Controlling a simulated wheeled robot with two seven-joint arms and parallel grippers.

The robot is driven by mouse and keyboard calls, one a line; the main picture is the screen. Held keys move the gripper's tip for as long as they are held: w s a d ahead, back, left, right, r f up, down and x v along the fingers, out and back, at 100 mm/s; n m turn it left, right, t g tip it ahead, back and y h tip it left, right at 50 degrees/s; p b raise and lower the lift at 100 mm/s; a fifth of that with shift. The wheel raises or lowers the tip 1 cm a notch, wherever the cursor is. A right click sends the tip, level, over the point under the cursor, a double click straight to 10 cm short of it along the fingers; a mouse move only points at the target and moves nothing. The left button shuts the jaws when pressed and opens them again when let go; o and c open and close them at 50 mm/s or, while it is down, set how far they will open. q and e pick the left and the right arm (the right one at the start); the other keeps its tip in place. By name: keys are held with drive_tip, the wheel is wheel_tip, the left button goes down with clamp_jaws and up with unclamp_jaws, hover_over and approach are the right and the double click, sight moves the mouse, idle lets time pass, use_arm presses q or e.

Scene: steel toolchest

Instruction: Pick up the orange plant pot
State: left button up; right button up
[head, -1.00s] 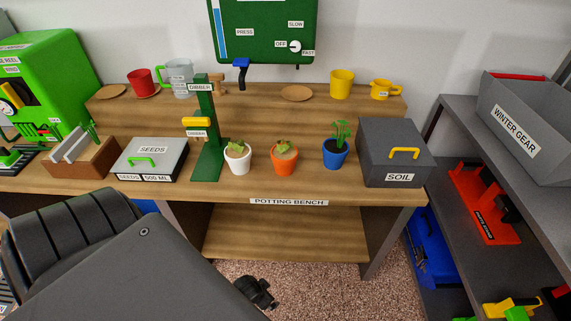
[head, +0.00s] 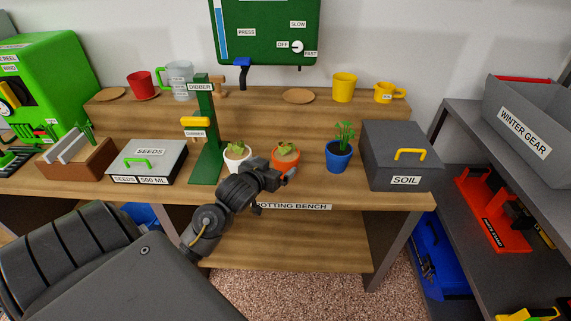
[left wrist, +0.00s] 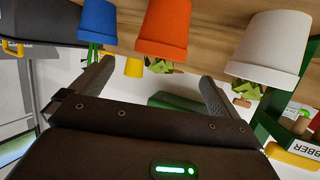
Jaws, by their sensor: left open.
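The orange plant pot (head: 286,158) holds a small green plant and stands upright on the potting bench (head: 345,195), between a white pot (head: 237,152) and a blue pot (head: 339,158). My left gripper (head: 286,176) is open, in front of the orange pot and covering its lower part in the head view. In the left wrist view, which is upside down, the orange pot (left wrist: 163,32) shows beyond and between the open fingers (left wrist: 152,85), with nothing held. The white pot (left wrist: 266,45) and blue pot (left wrist: 97,22) flank it. My right gripper is not in view.
The green dibber stand (head: 207,140) stands left of the white pot, and the grey soil box (head: 396,160) stands right of the blue pot. A raised shelf with mugs and cups runs behind the pots. The lower shelf (head: 300,240) looks clear.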

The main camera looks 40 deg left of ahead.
sight(283, 159)
use_arm(q)
drive_tip(key=shift+x, duration=2.85)
drive_tip(key=shift+p+x, duration=0.3)
drive_tip(key=shift+x, duration=2.25)
drive_tip(key=shift+f, duration=0.2)
drive_tip(key=shift+s, duration=0.1)
drive_tip(key=shift+c, duration=0.4)
drive_tip(key=c, duration=1)
